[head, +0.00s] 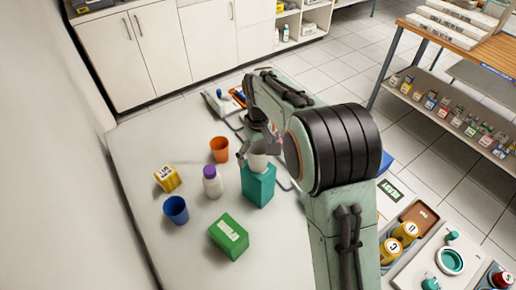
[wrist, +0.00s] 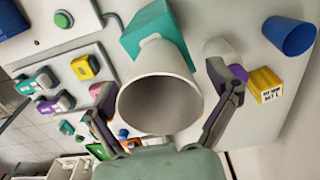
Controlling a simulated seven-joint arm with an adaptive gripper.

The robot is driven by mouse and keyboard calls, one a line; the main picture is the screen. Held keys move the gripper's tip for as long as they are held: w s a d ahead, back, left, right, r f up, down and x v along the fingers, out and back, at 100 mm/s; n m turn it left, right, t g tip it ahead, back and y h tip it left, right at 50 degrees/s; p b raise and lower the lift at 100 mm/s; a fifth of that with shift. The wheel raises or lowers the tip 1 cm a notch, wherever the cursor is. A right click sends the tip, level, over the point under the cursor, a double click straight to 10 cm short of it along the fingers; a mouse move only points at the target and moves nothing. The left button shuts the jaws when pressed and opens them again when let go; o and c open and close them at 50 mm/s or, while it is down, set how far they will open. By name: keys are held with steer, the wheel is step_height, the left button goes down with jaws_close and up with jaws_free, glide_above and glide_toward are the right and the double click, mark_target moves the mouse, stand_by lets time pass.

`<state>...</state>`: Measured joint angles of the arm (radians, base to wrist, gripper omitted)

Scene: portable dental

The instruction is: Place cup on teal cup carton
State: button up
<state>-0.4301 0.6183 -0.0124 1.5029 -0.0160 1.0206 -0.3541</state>
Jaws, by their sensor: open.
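The teal cup carton (head: 258,188) stands upright on the white table, and it also shows behind the cup in the wrist view (wrist: 134,38). The white cup (head: 258,161) appears to rest on top of the carton; its wide open mouth faces the camera in the wrist view (wrist: 158,100). My gripper (head: 259,147) is open around the cup. In the wrist view its fingers (wrist: 162,82) are spread to either side of the cup, with a visible gap on the right. The exact contact between cup base and carton top is hard to see.
An orange cup (head: 219,150), a white bottle with purple cap (head: 212,183), a yellow box (head: 167,178), a blue cup (head: 176,210) and a green box (head: 229,236) stand left of and in front of the carton. The table's left front is clear.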

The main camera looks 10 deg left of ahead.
step_height(320, 180, up, 12)
steer(key=s+d+r+m, duration=0.2)
steer(key=s+d, duration=0.3)
steer(key=d, duration=0.1)
steer(key=s+d+f+m, duration=0.3)
steer(key=s+d, duration=0.2)
steer(key=s, duration=0.6)
steer(key=s+d+f+m, duration=0.2)
steer(key=s+d, duration=0.3)
steer(key=s, duration=0.6)
steer(key=shift+s+d+f+m+y, duration=0.2)
steer(key=shift+f+m+y, duration=0.2)
steer(key=shift+f, duration=0.4)
